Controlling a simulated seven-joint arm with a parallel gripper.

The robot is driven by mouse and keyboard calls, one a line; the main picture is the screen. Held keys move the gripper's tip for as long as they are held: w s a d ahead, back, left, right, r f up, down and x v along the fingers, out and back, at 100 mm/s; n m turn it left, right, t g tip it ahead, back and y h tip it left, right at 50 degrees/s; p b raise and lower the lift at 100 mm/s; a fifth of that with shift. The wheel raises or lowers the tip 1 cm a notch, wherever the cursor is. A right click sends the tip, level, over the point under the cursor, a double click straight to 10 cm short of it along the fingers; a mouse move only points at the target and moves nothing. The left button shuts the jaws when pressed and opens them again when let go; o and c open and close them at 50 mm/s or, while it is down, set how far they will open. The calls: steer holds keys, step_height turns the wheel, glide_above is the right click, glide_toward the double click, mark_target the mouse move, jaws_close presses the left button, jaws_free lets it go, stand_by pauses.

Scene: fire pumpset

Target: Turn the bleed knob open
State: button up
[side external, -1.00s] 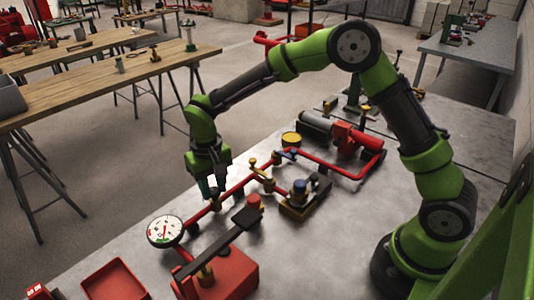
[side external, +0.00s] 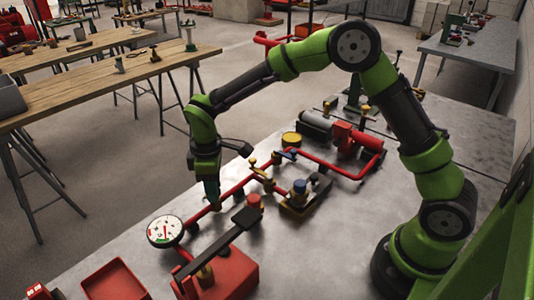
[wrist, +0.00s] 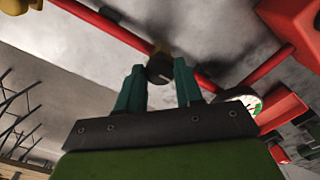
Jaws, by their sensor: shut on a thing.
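The bleed knob (wrist: 160,68) is a small dark round knob with a light line on its face, on a brass stub at the red pipe. In the wrist view it sits between the fingertips of my gripper (wrist: 159,72), which is shut on it. In the side view my gripper (side external: 214,205) points down at the red pipe (side external: 236,187), and the knob is hidden there behind the fingers. The round white pressure gauge (side external: 165,231) stands at the pipe's near end, left of my gripper; it also shows in the wrist view (wrist: 243,101).
A red box with a long dark lever (side external: 232,238) stands close to the right of my gripper. Brass valves (side external: 262,172), a blue-capped fitting (side external: 299,187) and a red pump (side external: 352,138) lie farther along. A red tray (side external: 115,281) is at front left.

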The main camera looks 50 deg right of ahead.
steer(key=n, duration=0.6)
steer(key=shift+n, duration=0.3)
stand_by(0.4)
steer(key=o, duration=1)
steer(key=shift+o, duration=0.2)
step_height(320, 180, up, 17)
